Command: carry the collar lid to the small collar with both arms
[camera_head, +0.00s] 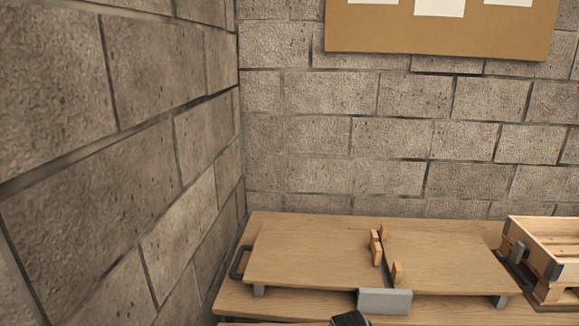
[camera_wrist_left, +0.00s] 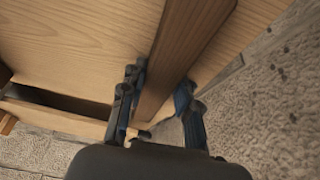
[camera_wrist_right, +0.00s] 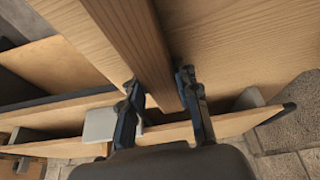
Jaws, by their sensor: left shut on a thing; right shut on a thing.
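In the left wrist view my left gripper (camera_wrist_left: 160,80) is shut on a brown wooden batten (camera_wrist_left: 190,45), one finger on each side. In the right wrist view my right gripper (camera_wrist_right: 158,80) is shut on a similar batten (camera_wrist_right: 128,35). Pale wooden board shows beside both battens, which I take as the collar lid (camera_wrist_left: 80,45); its full outline is out of view. In the head view neither gripper shows clearly. A slatted wooden frame (camera_head: 550,231) with dark corner fittings stands at the right edge, cut off; it may be the small collar.
A wooden bench (camera_head: 285,303) stands against the block walls, carrying two wide panels (camera_head: 310,252) (camera_head: 440,262) with small wooden blocks (camera_head: 376,247) at their seam. A grey plate (camera_head: 385,301) sits at the front. A corkboard (camera_head: 440,30) hangs behind.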

